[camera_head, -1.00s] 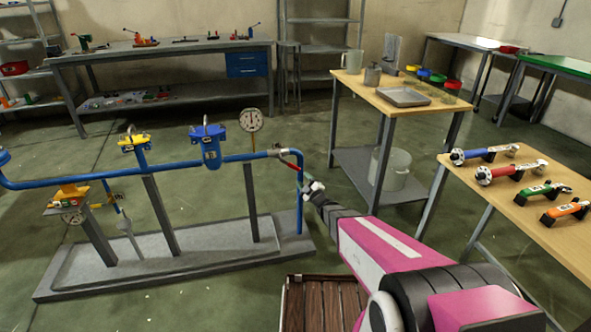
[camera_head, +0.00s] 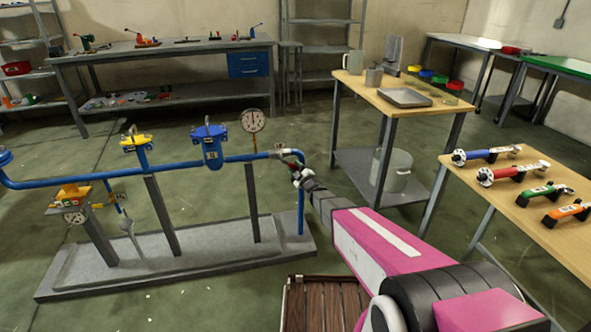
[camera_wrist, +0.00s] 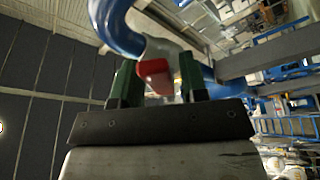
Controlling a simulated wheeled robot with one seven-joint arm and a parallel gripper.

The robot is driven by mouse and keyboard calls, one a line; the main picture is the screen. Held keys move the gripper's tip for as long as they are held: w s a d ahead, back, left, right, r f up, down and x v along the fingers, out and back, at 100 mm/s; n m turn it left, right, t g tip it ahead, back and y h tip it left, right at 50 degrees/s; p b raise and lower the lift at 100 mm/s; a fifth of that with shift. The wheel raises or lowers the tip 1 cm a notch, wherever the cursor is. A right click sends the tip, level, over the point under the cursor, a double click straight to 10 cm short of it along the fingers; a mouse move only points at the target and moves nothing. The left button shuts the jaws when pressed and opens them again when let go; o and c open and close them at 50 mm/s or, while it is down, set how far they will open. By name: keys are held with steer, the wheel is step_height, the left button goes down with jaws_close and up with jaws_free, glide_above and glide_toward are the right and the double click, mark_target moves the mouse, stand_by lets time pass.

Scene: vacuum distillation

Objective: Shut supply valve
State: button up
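The supply valve (camera_head: 278,152) sits at the right end of the blue pipe, where the pipe bends down. In the wrist view its red handle (camera_wrist: 155,76) is between my two green fingers, in front of a grey fitting on the blue pipe. My gripper (camera_head: 297,176) is at the valve in the head view, and its fingers (camera_wrist: 157,82) show in the wrist view. The fingers stand apart, with a gap visible on the right side of the handle. Whether the left finger touches the handle is unclear. In the head view my gripper hides most of the handle.
A pressure gauge (camera_head: 252,120) and a blue filter housing (camera_head: 211,148) stand left of the valve on the pipe. A wooden table (camera_head: 420,118) stands behind my arm. Another table (camera_head: 530,222) with several coloured tools is at right.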

jaws_close()
steer(key=shift+f, duration=0.1)
steer(key=shift+s+a+f+m+t+h, duration=0.15)
steer(key=shift+a+f+m+t, duration=0.15)
steer(key=shift+m, duration=0.45)
steer(key=shift+w+a+f+m+t+h, duration=0.15)
steer(key=shift+a+f+m+t, duration=0.15)
steer(key=shift+m, duration=0.45)
steer(key=shift+s+a+f+m+t+h, duration=0.3)
steer(key=shift+a+m+t+h, duration=0.4)
steer(key=shift+m, duration=1.25)
steer(key=shift+s+a+f+m+t+h, duration=0.3)
steer(key=shift+a+m+h, duration=0.6)
steer(key=shift+m, duration=1)
steer(key=shift+s+a+f+m+t+h, duration=0.25)
steer(key=shift+a+m+t+h, duration=0.45)
steer(key=shift+m, duration=1.25)
steer(key=shift+a, duration=0.15)
steer(key=shift+o, duration=1.5)
jaws_free()
